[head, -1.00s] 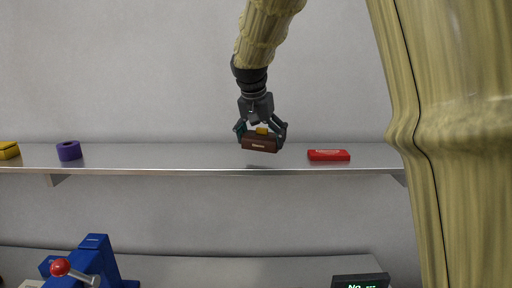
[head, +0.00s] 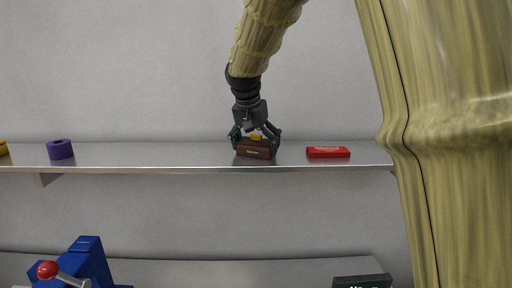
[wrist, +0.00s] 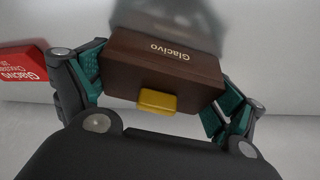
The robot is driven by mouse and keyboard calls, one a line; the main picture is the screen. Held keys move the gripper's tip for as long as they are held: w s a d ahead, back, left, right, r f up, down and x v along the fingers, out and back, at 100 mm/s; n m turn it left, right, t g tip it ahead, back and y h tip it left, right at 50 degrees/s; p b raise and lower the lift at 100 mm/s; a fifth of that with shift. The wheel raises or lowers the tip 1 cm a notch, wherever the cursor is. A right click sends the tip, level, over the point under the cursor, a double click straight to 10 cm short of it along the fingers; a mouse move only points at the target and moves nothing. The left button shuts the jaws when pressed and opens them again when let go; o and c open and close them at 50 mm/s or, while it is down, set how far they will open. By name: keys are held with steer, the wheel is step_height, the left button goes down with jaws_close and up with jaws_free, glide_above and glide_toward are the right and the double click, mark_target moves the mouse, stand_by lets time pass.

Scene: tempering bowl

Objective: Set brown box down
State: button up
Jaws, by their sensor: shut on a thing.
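The brown box (head: 254,149) is held between the fingers of my gripper (head: 256,143) at the metal shelf (head: 190,158). In the head view its lower edge is at or just above the shelf surface; I cannot tell whether it touches. In the wrist view the brown box (wrist: 166,68) fills the space between the green-padded fingers of my gripper (wrist: 160,90), with the word "Glacivo" on its face. A small yellow piece (wrist: 157,102) shows on the box's near side.
A red box (head: 328,152) lies on the shelf to the right of my gripper, with a gap between. The shelf between is clear. Below are a blue machine (head: 88,258) and a dark display (head: 361,281).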

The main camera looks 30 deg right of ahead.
steer(key=shift+s, duration=0.35)
steer(key=o, duration=0.5)
steer(key=shift+w, duration=0.1)
steer(key=shift+o, duration=0.2)
steer(key=shift+w+f, duration=0.1)
steer(key=shift+r, duration=0.55)
steer(key=b+v, duration=0.3)
steer(key=v, duration=0.8)
steer(key=shift+a, duration=0.2)
